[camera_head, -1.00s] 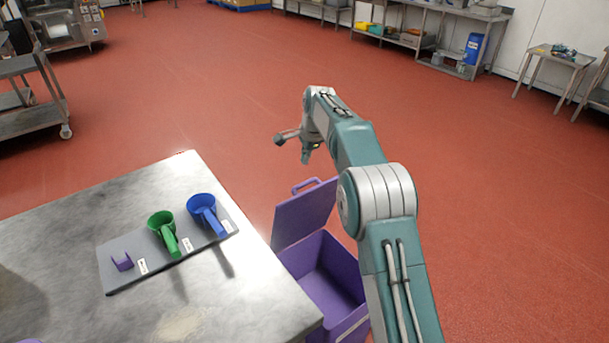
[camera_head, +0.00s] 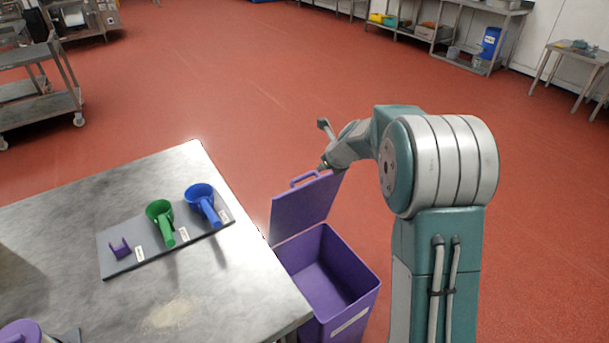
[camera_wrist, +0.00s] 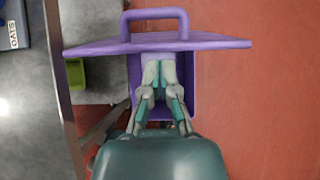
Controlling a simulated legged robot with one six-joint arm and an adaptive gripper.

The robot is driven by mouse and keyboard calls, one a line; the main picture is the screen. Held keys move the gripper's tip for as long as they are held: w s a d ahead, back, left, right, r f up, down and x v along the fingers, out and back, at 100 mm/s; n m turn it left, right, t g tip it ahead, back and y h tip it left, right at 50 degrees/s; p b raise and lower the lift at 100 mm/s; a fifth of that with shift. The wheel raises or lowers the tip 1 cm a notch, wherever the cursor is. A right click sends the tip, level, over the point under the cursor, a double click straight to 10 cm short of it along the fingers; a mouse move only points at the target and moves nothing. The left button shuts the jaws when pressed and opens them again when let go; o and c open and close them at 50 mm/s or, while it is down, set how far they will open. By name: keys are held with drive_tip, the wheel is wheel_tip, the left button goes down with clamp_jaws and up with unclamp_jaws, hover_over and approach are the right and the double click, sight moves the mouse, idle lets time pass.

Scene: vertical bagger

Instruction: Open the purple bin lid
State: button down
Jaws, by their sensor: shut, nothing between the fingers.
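The purple bin (camera_head: 345,318) stands on the floor beside the table's right edge. Its inside is visible and looks empty. Its purple lid (camera_head: 303,210) is raised on the far side, standing steeply, with the loop handle (camera_head: 303,179) at the top. In the wrist view the lid (camera_wrist: 215,43) is seen nearly edge-on, with its handle (camera_wrist: 155,14) above. My gripper (camera_head: 325,165) is by the lid's upper right corner. In the wrist view my gripper (camera_wrist: 165,65) is shut and empty, its tips close to the lid. I cannot tell whether they touch it.
The metal table (camera_head: 215,290) borders the bin on the left. It carries a grey board (camera_head: 120,268) with a green scoop (camera_head: 160,212), a blue scoop (camera_head: 200,195) and a small purple piece (camera_head: 120,250). The red floor beyond is open.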

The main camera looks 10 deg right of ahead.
drive_tip(key=x, duration=1)
drive_tip(key=shift+a, duration=0.1)
drive_tip(key=w+a, duration=0.4)
drive_tip(key=w, duration=0.7)
drive_tip(key=shift+a+r, duration=0.15)
drive_tip(key=shift+a, duration=0.2)
drive_tip(key=shift+w, duration=0.15)
